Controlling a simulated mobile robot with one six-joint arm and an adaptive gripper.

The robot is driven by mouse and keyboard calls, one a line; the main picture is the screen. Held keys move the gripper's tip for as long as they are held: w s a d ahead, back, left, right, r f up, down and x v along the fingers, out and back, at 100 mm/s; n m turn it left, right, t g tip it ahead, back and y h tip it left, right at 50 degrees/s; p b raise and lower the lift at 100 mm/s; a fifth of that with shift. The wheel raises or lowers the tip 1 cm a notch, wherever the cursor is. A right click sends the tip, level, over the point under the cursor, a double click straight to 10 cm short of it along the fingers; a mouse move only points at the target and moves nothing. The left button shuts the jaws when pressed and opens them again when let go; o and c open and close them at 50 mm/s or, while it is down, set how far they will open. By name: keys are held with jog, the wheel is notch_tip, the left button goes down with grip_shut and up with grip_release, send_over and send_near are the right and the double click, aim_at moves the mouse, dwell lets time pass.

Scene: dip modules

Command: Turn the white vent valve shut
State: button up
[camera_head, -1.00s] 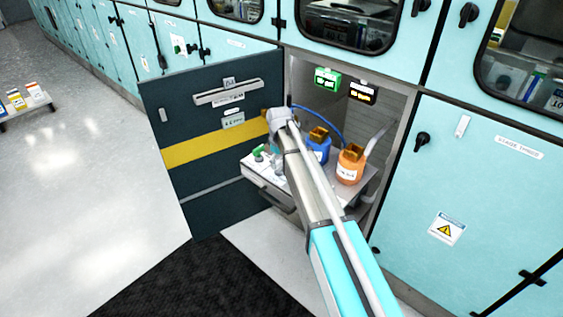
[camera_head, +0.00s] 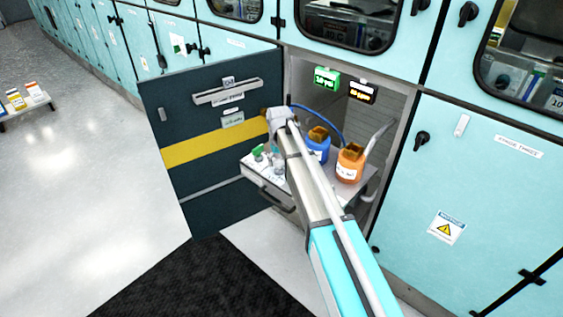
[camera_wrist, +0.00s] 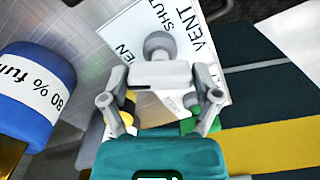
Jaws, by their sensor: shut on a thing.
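The vent valve (camera_wrist: 159,44) shows in the wrist view as a pale grey-white round knob in front of a white label (camera_wrist: 205,60) reading "VENT" and "SHUT". Part of another word ending in "EN" shows at the label's left. My gripper (camera_wrist: 162,77) is shut on the valve, with its fingers on either side. The exact contact and the valve's turn angle are hard to tell. In the head view my arm reaches over the pulled-out tray (camera_head: 252,171) in the open cabinet; the valve cannot be made out there.
A blue bottle (camera_head: 318,155), labelled "80 % full" in the wrist view (camera_wrist: 32,95), and an orange bottle (camera_head: 351,166) stand close to my arm. The open dark door (camera_head: 200,200) with a yellow band is at the left. A green-capped item (camera_head: 258,151) is near the tray's left edge.

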jog(key=m, duration=0.6)
jog(key=shift+w+a, duration=0.15)
jog(key=shift+w, duration=0.1)
jog(key=m, duration=0.6)
jog(key=shift+m, duration=0.3)
jog(key=o, duration=1)
jog(key=shift+s, duration=0.1)
jog(key=shift+c, duration=0.2)
jog(key=shift+r, duration=0.1)
